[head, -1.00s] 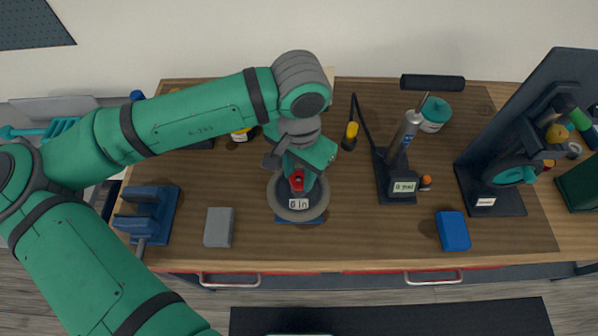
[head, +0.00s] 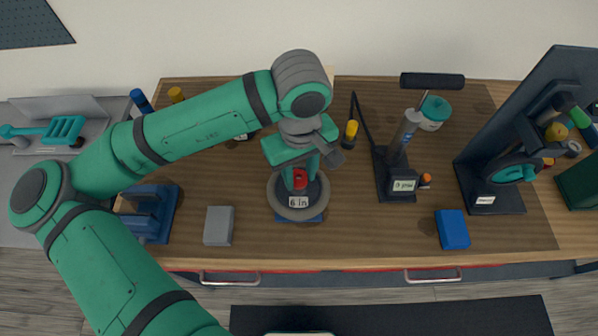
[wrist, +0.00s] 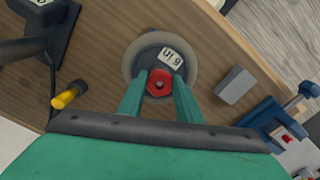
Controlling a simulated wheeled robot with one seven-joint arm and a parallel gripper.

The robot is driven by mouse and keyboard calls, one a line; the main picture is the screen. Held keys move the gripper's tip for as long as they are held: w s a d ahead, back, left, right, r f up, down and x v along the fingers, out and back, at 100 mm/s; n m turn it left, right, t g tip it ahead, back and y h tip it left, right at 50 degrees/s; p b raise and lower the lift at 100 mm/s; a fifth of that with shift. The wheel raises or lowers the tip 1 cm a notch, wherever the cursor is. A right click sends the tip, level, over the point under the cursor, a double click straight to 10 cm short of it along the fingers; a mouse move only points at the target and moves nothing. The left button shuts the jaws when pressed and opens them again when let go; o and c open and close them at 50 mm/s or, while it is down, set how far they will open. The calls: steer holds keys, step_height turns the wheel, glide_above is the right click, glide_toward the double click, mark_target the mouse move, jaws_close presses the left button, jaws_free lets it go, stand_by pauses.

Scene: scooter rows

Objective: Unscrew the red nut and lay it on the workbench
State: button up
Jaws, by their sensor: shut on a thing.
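The red nut (head: 300,179) sits at the centre of a grey wheel labelled "6 in" (head: 293,213), which lies on a blue base on the workbench (head: 350,230). My gripper (head: 301,183) reaches down from above, its two green fingers shut on the nut from both sides. In the wrist view the nut (wrist: 160,82) shows between the fingertips, with the wheel (wrist: 135,62) around and behind it. Whether the nut is still on its thread cannot be told.
A grey block (head: 219,226) and a blue vise (head: 151,213) stand left of the wheel. Bench in front and right of the wheel is clear.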

steer(key=n, duration=0.4)
steer(key=shift+d, duration=0.2)
steer(key=n, duration=0.3)
steer(key=shift+s+a+f, duration=0.1)
steer(key=shift+s+a, duration=0.05)
steer(key=o, duration=1.1)
steer(key=shift+r, duration=0.6)
step_height(320, 180, up, 10)
steer(key=shift+f, duration=0.15)
